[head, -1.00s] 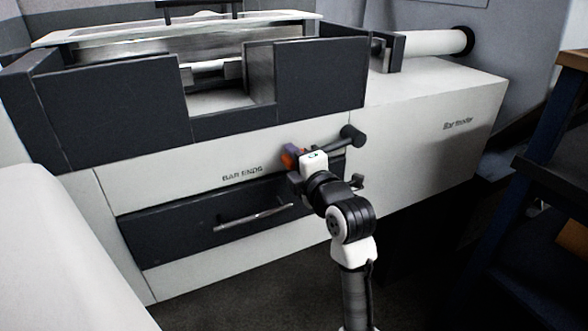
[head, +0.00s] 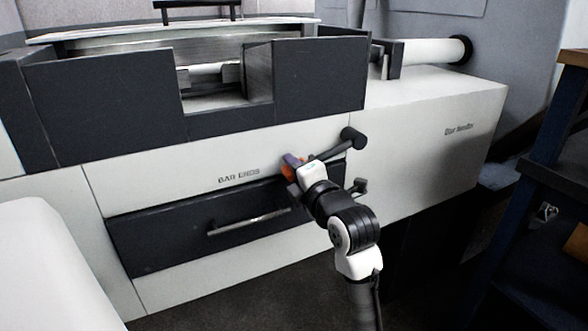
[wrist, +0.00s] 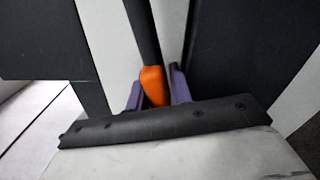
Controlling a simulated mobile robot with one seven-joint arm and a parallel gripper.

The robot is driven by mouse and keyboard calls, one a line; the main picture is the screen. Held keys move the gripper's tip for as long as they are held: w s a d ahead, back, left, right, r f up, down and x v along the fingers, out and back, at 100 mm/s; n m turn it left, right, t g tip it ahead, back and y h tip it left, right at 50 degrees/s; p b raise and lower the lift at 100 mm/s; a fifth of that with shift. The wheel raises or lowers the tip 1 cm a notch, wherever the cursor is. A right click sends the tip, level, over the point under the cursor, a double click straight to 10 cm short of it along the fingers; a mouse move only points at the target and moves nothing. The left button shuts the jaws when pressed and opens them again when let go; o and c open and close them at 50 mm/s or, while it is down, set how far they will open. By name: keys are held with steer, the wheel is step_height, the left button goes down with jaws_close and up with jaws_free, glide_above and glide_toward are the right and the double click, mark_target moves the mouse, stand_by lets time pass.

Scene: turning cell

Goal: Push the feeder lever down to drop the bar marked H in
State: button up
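The feeder lever (head: 328,152) is a dark arm that slopes down to the left from a dark round pivot on the front of the white machine. In the wrist view its dark shaft ends in an orange grip (wrist: 152,86). My gripper (head: 291,166) is at this lower left end. Its purple fingers (wrist: 157,95) stand on both sides of the orange grip, close against it, and appear shut on it. I cannot make out a bar marked H in either view.
Below the lever is a dark drawer (head: 190,234) with a bar handle, under the label BAR ENDS. A white tube (head: 432,50) lies at the back right on the bar feeder (head: 430,120). A dark blue shelf frame (head: 535,180) stands at the right.

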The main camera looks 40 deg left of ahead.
steer(key=o, duration=0.4)
